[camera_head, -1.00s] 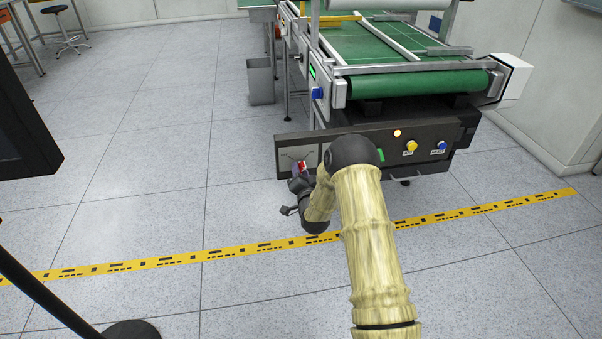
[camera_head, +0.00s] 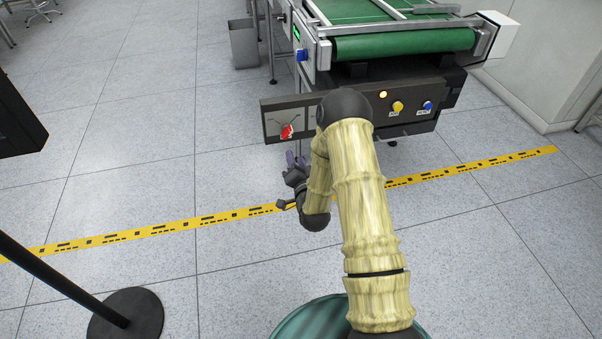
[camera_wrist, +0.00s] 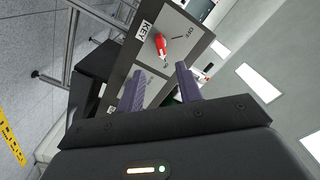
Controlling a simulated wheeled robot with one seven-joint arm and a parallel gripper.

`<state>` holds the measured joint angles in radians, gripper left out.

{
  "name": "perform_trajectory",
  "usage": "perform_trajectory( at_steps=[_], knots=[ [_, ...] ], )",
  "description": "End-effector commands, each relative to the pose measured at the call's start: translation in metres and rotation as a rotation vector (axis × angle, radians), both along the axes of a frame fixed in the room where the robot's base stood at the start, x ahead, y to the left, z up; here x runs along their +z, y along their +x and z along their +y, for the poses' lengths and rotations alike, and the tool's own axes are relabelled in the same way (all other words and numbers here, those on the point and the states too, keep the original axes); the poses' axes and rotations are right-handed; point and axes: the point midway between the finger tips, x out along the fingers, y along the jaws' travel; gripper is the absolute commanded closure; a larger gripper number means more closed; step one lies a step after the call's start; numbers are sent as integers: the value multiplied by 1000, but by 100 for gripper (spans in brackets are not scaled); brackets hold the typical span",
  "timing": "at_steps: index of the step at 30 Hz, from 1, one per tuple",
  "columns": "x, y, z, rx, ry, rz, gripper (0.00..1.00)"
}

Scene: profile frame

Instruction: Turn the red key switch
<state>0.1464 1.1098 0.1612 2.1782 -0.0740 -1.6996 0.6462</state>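The red key switch (camera_head: 287,131) is on a grey plate at the left end of the dark control panel. In the wrist view the red switch (camera_wrist: 160,44) sits beside a white "KEY" label, with "OFF" printed nearby on the plate. My gripper (camera_head: 296,159) is in front of and below the switch in the head view, apart from it. In the wrist view my gripper (camera_wrist: 160,72) has its two purple fingers spread with nothing between them. The switch appears beyond the fingertips, in line with the gap.
The panel also carries a yellow button (camera_head: 397,107), a blue button (camera_head: 428,105) and a lit lamp (camera_head: 383,94). A green conveyor (camera_head: 400,43) stands above it. A yellow floor strip (camera_head: 230,216) crosses the floor. A black post base (camera_head: 125,314) stands at lower left.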

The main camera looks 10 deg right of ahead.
Motion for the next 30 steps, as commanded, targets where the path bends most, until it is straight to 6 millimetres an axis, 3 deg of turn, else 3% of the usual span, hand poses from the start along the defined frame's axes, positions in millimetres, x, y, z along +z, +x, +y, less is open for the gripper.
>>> perform_trajectory(
  at_steps=[6,10,30],
  knots=[
    [-1,-42,0,1,2,5,65],
    [0,-56,0,0,1,1,65],
    [2,-58,1,4,-8,10,65]
  ],
)
